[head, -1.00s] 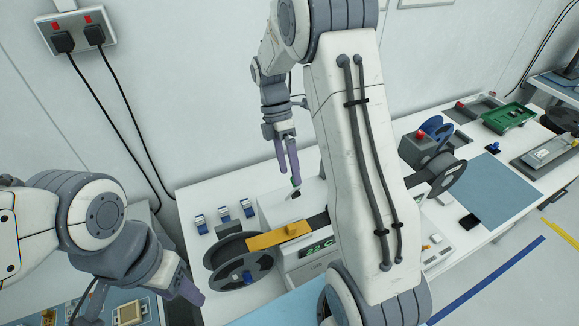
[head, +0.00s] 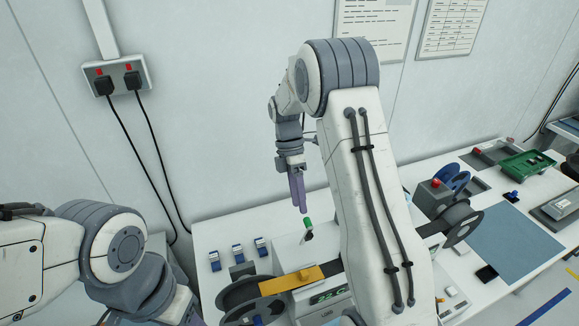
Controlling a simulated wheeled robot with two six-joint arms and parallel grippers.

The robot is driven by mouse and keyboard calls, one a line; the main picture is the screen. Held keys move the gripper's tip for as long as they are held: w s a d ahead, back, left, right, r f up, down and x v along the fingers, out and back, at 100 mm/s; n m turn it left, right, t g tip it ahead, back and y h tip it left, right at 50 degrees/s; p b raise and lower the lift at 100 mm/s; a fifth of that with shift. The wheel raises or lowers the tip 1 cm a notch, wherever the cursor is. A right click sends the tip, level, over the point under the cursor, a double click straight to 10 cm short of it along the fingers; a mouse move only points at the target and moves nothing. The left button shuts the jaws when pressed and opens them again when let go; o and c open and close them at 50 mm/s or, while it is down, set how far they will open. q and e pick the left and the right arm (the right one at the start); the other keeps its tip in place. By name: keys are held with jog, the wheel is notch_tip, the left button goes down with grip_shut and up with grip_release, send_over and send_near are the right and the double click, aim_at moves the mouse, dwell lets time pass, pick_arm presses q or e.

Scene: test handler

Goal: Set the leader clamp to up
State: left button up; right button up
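The leader clamp looks like a small dark lever with a green tip (head: 308,223) on top of the pale machine. It stands roughly upright, with its green end up. My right gripper (head: 303,208) is just above and slightly left of the green tip in the head view, with its purple fingers pointing down and close together. Nothing shows between them, and a small gap seems to separate them from the lever. My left gripper (head: 196,319) is at the bottom edge, mostly cut off, so its opening is hidden.
An orange cover (head: 291,279) lies across the dark tape between a left reel (head: 240,293) and a right reel (head: 462,222). Small blue-and-white parts (head: 237,252) stand left of the machine. My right arm hides the machine's middle.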

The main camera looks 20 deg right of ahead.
jog(key=w+r+p, duration=0.2)
jog(key=w+r, duration=0.1)
jog(key=w, duration=0.4)
jog(key=shift+d+r+p, duration=0.2)
jog(key=shift+r+p, duration=0.15)
jog(key=shift+r, duration=0.05)
dwell(0.6)
jog(key=v, duration=1)
jog(key=shift+r, duration=0.15)
dwell(0.4)
